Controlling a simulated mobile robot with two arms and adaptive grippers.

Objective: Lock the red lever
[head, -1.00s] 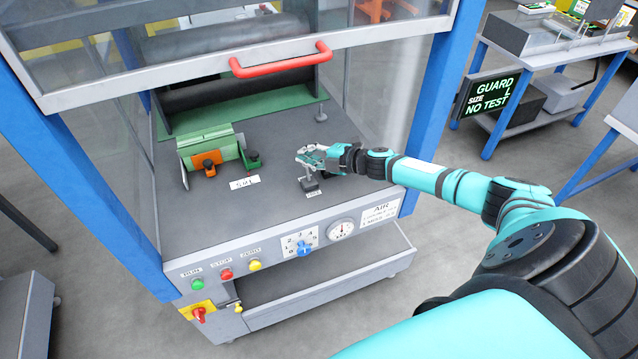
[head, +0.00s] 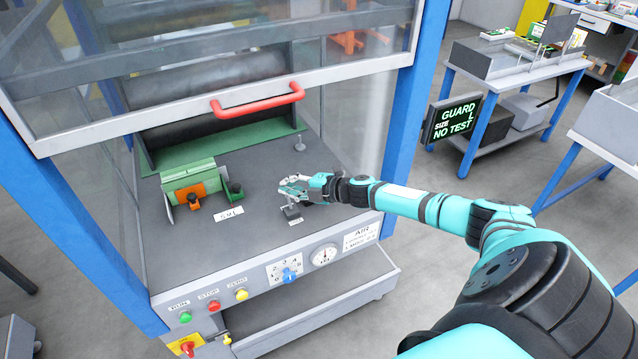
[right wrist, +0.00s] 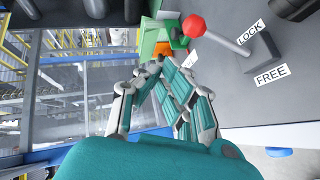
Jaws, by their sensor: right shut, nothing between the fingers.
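The red lever has a round red knob (right wrist: 194,26) on a grey rod, seen in the right wrist view. The rod runs to a grey base (right wrist: 262,48) between a LOCK label (right wrist: 250,38) and a FREE label (right wrist: 271,76). In the head view the lever base (head: 292,211) shows on the machine deck, while the knob is hidden by my right gripper (head: 287,184). My right gripper is shut and empty. In the wrist view its fingertips (right wrist: 166,72) are beside the knob, apart from it in the picture. My left gripper is not in view.
A raised clear guard with a red handle (head: 258,102) hangs over the deck. A green and orange fixture (head: 195,188) stands left of the lever. Buttons, a blue knob (head: 289,276) and a gauge (head: 324,255) line the front panel. A blue post (head: 404,120) stands right.

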